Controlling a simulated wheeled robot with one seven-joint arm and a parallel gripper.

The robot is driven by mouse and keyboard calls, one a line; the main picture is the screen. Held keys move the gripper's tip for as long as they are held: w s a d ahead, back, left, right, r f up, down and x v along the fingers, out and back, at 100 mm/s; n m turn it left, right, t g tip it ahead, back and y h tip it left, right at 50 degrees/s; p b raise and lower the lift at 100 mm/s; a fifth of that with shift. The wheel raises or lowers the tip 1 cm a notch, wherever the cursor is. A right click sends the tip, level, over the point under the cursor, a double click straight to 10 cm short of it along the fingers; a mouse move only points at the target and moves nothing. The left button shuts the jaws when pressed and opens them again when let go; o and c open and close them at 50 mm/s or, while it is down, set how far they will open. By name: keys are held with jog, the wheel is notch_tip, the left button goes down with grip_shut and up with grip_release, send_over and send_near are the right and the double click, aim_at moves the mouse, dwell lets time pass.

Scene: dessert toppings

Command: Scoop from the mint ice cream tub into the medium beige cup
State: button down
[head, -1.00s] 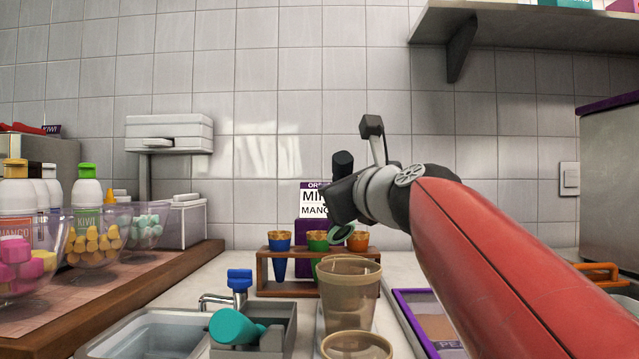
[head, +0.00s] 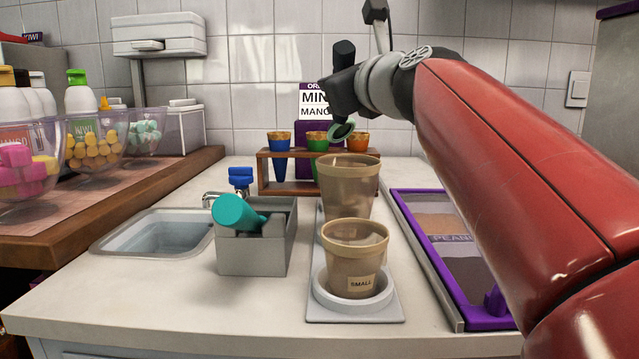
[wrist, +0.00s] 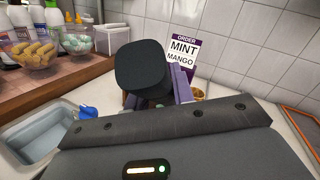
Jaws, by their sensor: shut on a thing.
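My gripper (head: 343,92) is shut on a scoop with a black handle (head: 344,54) and a green head (head: 341,130). It holds the scoop upright in the air, above and behind the cups in the head view. The handle also fills the middle of the wrist view (wrist: 144,72). A larger beige cup (head: 347,182), likely the medium one, stands behind the beige cup labelled SMALL (head: 356,262). Its own label is hidden. I cannot see inside the scoop head clearly. No mint ice cream tub can be made out; an order sign (head: 314,102) reads MINT and MANGO.
A grey holder (head: 252,255) with a teal scoop (head: 238,214) stands left of the cups, beside a sink (head: 155,232). A wooden rack (head: 275,188) of coloured cones is behind. A purple-edged topping case (head: 440,262) lies right. Bowls and bottles line the left shelf.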

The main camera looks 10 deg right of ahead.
notch_tip(320, 180, up, 6)
jog(key=p, duration=0.6)
jog(key=shift+r+p, duration=0.1)
jog(key=shift+p, duration=0.25)
